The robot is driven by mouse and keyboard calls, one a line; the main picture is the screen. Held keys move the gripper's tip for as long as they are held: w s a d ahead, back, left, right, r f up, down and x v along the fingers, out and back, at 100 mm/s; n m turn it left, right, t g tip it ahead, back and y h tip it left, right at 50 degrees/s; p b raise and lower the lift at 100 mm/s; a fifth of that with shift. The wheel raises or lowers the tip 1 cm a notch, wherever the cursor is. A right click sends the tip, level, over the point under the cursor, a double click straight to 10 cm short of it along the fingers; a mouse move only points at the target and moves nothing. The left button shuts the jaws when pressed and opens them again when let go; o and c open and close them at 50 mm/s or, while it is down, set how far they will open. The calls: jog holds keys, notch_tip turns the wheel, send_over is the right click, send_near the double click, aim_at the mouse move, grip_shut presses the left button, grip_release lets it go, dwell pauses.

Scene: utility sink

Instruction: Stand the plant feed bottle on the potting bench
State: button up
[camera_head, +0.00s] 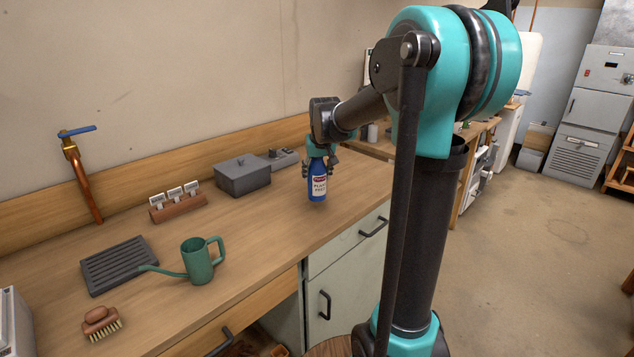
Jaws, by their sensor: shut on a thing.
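The plant feed bottle (317,187) is blue with a pale label that reads "PLANT FEED". The bottle's top is hidden by the gripper. The bottle's base appears at or very close to the bench top; I cannot tell whether it touches.
A grey lidded box (242,177) and a small grey device (280,157) stand behind the bottle. A label rack (178,205), green watering can (198,262), slotted tray (119,266), brush (101,322) and copper tap (82,180) are left. Bench between can and bottle is clear.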

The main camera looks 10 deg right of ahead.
aim_at(317, 181)
jog(key=shift+f, duration=1.55)
jog(key=o, duration=1.4)
jog(key=shift+f, duration=0.1)
jog(key=shift+o, duration=0.2)
jog(key=v, duration=1.2)
jog(key=s+d+f, duration=0.2)
jog(key=s+f, duration=1)
jog(key=s, duration=0.1)
jog(key=s+d+f, duration=0.2)
jog(key=s+f, duration=0.9)
jog(key=s, duration=0.2)
jog(key=shift+f+m, duration=0.3)
jog(key=shift+f, duration=0.1)
